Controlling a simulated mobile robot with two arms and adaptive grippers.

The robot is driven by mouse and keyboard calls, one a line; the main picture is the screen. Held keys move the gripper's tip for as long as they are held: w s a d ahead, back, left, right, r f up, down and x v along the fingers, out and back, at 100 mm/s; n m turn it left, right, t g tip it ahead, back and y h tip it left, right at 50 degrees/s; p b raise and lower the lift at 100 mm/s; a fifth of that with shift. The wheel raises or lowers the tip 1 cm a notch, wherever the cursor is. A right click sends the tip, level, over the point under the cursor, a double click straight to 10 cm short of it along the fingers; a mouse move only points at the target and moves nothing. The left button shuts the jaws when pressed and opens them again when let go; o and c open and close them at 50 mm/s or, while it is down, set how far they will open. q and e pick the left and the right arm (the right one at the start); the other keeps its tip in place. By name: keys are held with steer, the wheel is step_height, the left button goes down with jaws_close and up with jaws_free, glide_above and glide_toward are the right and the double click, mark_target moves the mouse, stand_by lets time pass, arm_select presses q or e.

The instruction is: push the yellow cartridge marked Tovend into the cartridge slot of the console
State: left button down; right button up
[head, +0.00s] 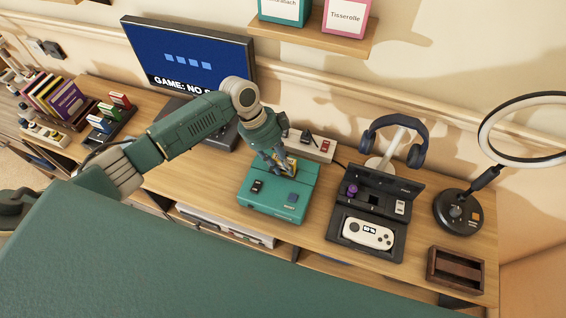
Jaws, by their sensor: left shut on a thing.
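The console (272,210) is a teal box on the desk, with a dark switch on its left part and a blue-grey button at its front right. My left gripper (281,164) reaches down over the console's back part from above. It is shut on the yellow cartridge (291,164), of which only a small part shows between and beside the fingers. The slot is hidden behind the gripper and cartridge, so I cannot tell how deep the cartridge sits. The Tovend label is not readable. My right gripper is not in view.
Right of the console stand an open black case (372,215) with a white handheld, headphones (394,140) on a stand, a ring lamp (460,211) and a wooden tray (455,270). Behind are a power strip (318,149) and a monitor (190,55). Other cartridges (100,124) stand at the left.

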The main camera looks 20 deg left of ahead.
arm_select(q)
steer(key=shift+f, duration=0.25)
steer(key=c, duration=1.3)
jaws_free()
steer(key=shift+c, duration=0.2)
steer(key=v, duration=1.2)
